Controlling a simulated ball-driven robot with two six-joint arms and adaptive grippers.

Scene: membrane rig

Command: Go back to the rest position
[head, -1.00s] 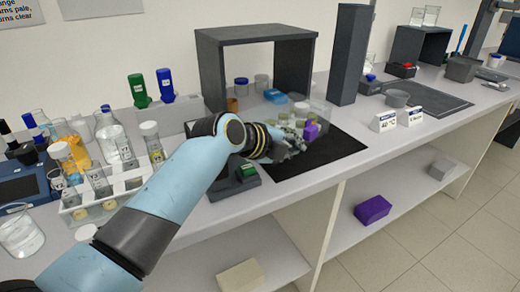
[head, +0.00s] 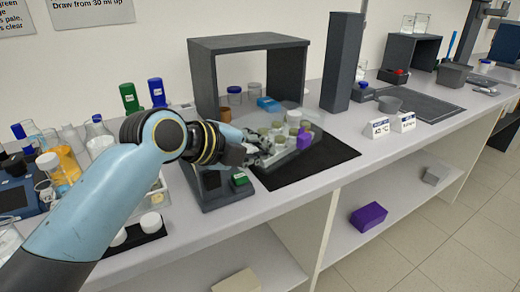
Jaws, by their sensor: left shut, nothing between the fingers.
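My left arm comes in from the lower left in the head view. My left gripper (head: 262,151) is shut and empty. In the picture it lies at the left side of a group of pale-capped vials (head: 283,135) on the black mat (head: 318,164). I cannot tell whether it touches them. My right gripper is not in view.
A dark grey open frame (head: 250,43) stands behind the mat, and a tall dark column (head: 342,65) to its right. A small dark device (head: 222,188) sits below my gripper. Bottles and flasks crowd the left. Two label cards (head: 380,127) stand at the right.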

